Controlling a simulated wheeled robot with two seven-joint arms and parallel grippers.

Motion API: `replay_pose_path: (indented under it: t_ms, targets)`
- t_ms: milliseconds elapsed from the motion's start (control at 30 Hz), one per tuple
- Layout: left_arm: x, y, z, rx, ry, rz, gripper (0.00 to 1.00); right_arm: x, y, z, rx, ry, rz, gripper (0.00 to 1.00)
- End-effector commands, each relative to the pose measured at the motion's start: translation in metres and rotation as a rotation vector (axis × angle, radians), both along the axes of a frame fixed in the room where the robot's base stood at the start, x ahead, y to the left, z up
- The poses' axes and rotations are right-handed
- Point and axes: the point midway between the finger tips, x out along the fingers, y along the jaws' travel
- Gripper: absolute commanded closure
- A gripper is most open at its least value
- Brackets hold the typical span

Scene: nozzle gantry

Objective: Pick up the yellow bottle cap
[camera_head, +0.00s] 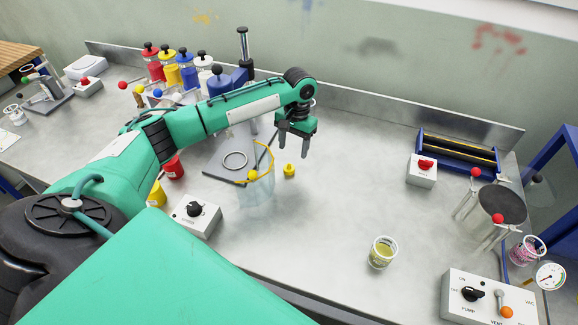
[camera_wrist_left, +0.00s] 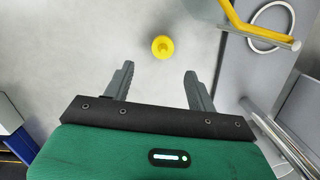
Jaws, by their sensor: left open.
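The yellow bottle cap (camera_head: 290,170) stands on the metal bench, a little right of the yellow ring stand, in the head view. In the left wrist view the yellow cap (camera_wrist_left: 162,47) lies beyond my fingertips, roughly between their lines. My left gripper (camera_head: 295,142) points down above the bench, close to the cap and apart from it. It also shows in the left wrist view (camera_wrist_left: 158,70), with its two fingers spread and nothing between them. My right gripper is not seen.
A yellow ring (camera_head: 267,160) over a clear vessel stands just left of the cap. A cup of yellow liquid (camera_head: 382,252), a red-button box (camera_head: 422,171) and a pump control box (camera_head: 487,301) are to the right. Bench between them is clear.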

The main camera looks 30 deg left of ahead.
Motion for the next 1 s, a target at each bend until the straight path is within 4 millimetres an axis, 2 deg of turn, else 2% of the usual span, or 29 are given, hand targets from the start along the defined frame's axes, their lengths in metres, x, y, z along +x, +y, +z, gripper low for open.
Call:
replay_pose_path:
  t_ms: [267, 433, 533, 833, 867, 1000]
  targets:
    - [-0.006, 0.001, -0.021, 0.001, 0.002, -0.001, 0.43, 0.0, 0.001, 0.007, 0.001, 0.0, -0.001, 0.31]
    - [-0.017, 0.004, -0.044, 0.001, 0.002, 0.0, 0.43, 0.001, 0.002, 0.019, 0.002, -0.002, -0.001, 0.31]
    - [-0.017, 0.003, -0.058, 0.001, 0.001, -0.002, 0.43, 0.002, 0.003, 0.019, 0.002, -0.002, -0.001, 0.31]
    - [-0.017, 0.003, -0.066, 0.0, -0.002, -0.002, 0.43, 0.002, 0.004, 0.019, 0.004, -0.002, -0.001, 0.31]
    - [-0.017, 0.003, -0.066, 0.001, -0.002, -0.002, 0.44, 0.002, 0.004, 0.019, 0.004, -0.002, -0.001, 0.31]
    - [-0.017, 0.003, -0.066, 0.001, -0.002, -0.002, 0.72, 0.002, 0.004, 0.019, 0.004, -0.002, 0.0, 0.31]
